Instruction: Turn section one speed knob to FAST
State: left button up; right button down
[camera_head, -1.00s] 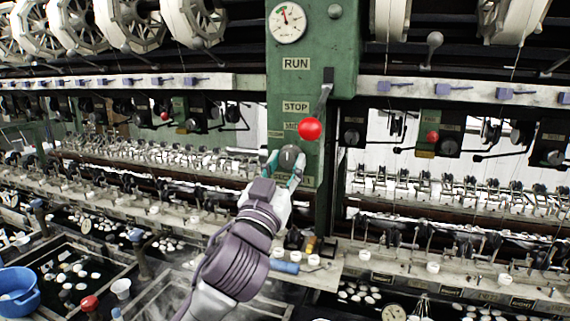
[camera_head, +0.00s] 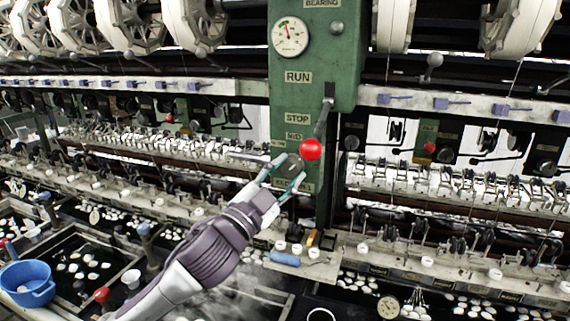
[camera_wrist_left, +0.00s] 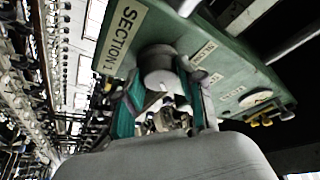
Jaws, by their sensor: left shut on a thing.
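The speed knob (camera_head: 291,164) is a dark grey round knob low on the green control panel (camera_head: 312,80). My left gripper (camera_head: 288,172) is shut on it, with one teal finger on either side. In the left wrist view the knob (camera_wrist_left: 158,66) sits between the two fingers (camera_wrist_left: 160,98), beside a label reading SECTION 1 (camera_wrist_left: 121,38). A label above the knob appears to read MED (camera_head: 294,136). The knob's pointer position is not clear. My right gripper is not in view.
A red-ball lever (camera_head: 311,149) stands just right above the knob, close to my left fingers, by the RUN and STOP labels. A gauge (camera_head: 289,36) sits higher. A ledge with small white cups (camera_head: 297,249) and a blue-handled item (camera_head: 285,259) lies below.

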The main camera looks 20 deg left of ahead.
pick_arm(q)
jog(key=shift+a+r+m, duration=0.2)
jog(key=shift+r+m, duration=0.2)
jog(key=shift+m, duration=0.1)
jog(key=o, duration=0.9)
jog(key=shift+o, duration=1.1)
jog(key=shift+w+f, duration=0.1)
jog(key=shift+w, duration=0.05)
jog(key=shift+w+d+f, duration=0.15)
jog(key=shift+w+f, duration=0.1)
jog(key=shift+s+f, duration=0.1)
jog(key=shift+s, duration=0.35)
jog(key=v, duration=1.1)
jog(key=shift+a, duration=0.25)
